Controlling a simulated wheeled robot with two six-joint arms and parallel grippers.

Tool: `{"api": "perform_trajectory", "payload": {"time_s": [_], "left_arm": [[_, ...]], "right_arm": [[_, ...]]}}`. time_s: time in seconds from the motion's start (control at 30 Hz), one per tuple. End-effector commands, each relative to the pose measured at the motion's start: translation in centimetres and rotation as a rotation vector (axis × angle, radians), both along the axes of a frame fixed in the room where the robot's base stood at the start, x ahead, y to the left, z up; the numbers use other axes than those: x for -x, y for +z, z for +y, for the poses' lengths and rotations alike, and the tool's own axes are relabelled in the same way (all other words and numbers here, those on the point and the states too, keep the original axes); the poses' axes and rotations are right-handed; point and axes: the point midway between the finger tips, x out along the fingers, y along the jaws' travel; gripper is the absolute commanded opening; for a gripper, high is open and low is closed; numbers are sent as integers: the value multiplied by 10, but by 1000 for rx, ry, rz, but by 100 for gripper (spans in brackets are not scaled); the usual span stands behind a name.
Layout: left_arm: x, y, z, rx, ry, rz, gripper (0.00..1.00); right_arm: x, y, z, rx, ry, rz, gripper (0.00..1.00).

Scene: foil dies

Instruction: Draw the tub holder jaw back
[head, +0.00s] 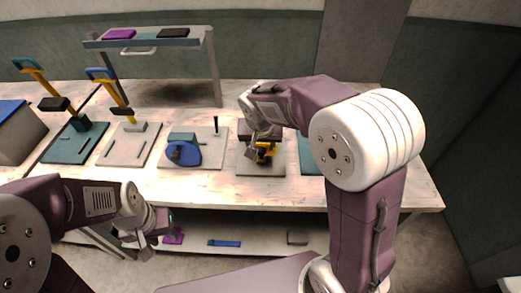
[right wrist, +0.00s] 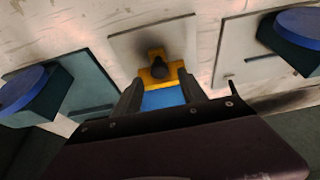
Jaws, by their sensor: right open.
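What looks like the tub holder is a yellow fixture (head: 265,154) with a black knob (right wrist: 161,69), on a grey plate (head: 262,168) right of the middle of the bench. A blue part (right wrist: 163,98) shows in front of the yellow piece in the right wrist view. My right gripper (right wrist: 160,92) is open over this fixture, its fingers on either side of the blue part. I cannot tell whether they touch it. In the head view my right gripper (head: 258,140) hides part of the fixture. My left gripper (head: 148,238) hangs at the bench's front edge, away from the fixture.
To the left, a plate with a blue disc (head: 183,153) and two lever stands (head: 125,120) occupy the bench (head: 380,185). A teal plate (head: 311,163) lies to the right, partly behind my arm. A raised rack (head: 190,42) stands behind. The bench's right front is clear.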

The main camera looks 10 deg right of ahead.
Motion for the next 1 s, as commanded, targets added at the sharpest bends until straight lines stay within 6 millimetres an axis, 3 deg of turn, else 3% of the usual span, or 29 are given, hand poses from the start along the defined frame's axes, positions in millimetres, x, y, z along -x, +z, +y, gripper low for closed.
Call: {"api": "perform_trajectory", "payload": {"time_s": [0.2,0.5,0.53,0.7,1.0], "left_arm": [[0,-3,0,0,0,0,36],[0,-4,0,0,0,0,36],[0,-4,0,0,0,0,36],[0,-4,0,0,0,0,36],[0,-4,0,0,0,0,36]], "right_arm": [[-12,-31,-4,0,-1,2,49],[-14,-35,-4,0,-1,0,49],[-14,-35,-4,0,-1,0,46],[-14,-35,-4,-1,-1,0,0],[-14,-35,-4,-1,-1,-1,0]]}}
